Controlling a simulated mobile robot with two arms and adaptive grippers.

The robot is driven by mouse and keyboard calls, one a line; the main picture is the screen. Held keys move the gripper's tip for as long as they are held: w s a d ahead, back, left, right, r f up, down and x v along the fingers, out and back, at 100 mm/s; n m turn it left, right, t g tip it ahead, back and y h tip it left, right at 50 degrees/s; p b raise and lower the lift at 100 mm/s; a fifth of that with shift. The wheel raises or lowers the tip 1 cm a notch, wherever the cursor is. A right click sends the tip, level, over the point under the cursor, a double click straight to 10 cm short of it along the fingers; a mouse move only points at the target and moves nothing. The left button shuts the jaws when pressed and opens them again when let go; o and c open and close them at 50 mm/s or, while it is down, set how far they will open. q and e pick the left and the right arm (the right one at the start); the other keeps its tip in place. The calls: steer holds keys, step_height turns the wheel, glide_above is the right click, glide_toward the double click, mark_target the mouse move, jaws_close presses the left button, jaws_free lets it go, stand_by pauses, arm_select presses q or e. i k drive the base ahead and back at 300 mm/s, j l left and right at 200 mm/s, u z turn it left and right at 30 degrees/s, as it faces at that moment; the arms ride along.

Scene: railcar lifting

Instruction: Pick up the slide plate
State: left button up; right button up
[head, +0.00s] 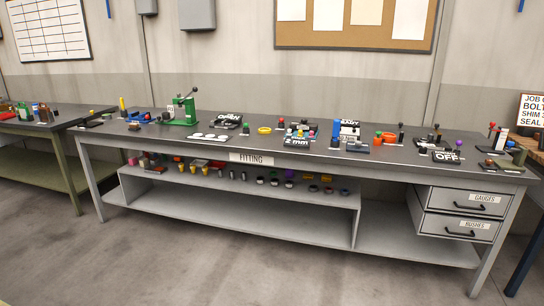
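The grey workbench (390,167) with the "FITTING" label (251,159) stands across the view. Many small parts lie on its top. I cannot tell which of them is the slide plate; they are too small at this distance. White flat pieces (209,137) lie on the left half, and a dark plate marked "2 mm" (296,142) lies near the middle. A dark plate marked "OFF" (447,156) lies toward the right end. Neither of my grippers is in view.
A green press (184,109) stands on the bench's left part. Small coloured parts fill the upper shelf; the lower shelf (240,217) is bare. Drawers marked "GAUGES" (470,202) and "BUSHES" (459,227) are shut. Another bench (50,165) stands left. The floor (200,270) in front is clear.

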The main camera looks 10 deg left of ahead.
mark_target(152, 169)
steer(key=i+j+u, duration=0.3)
steer(key=i+u, duration=0.15)
steer(key=i, duration=0.35)
steer(key=i+u, duration=0.4)
steer(key=i, duration=0.45)
steer(key=i+l+u, duration=0.2)
steer(key=i+u, duration=0.25)
steer(key=i, duration=0.4)
